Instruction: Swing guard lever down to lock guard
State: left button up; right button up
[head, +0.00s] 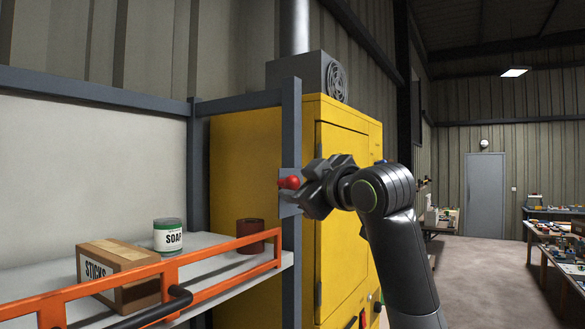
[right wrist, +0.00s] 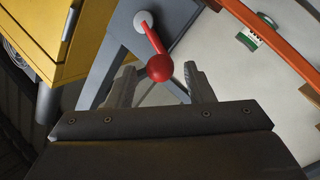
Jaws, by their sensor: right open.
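The guard lever (head: 289,182) is a red arm with a round red knob, mounted on a plate on the grey rack post. In the right wrist view the lever (right wrist: 157,52) runs from a pale round pivot to its knob. My right gripper (head: 312,184) is at the lever from the right. In the right wrist view its two fingers (right wrist: 157,84) are apart, with the knob in or just before the gap between them; I cannot tell if they touch it. The orange guard rail (head: 215,257) runs along the shelf front. My left gripper is not in view.
A box marked STICKS (head: 118,272), a SOAP can (head: 168,236) and a dark red can (head: 250,236) stand on the shelf behind the rail. A yellow cabinet (head: 343,215) stands close behind the post and my right arm. Open floor (head: 480,260) lies to the right.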

aim_at(296, 183)
jog(key=shift+p+x, duration=0.55)
jog(key=shift+x, duration=0.95)
grip_shut()
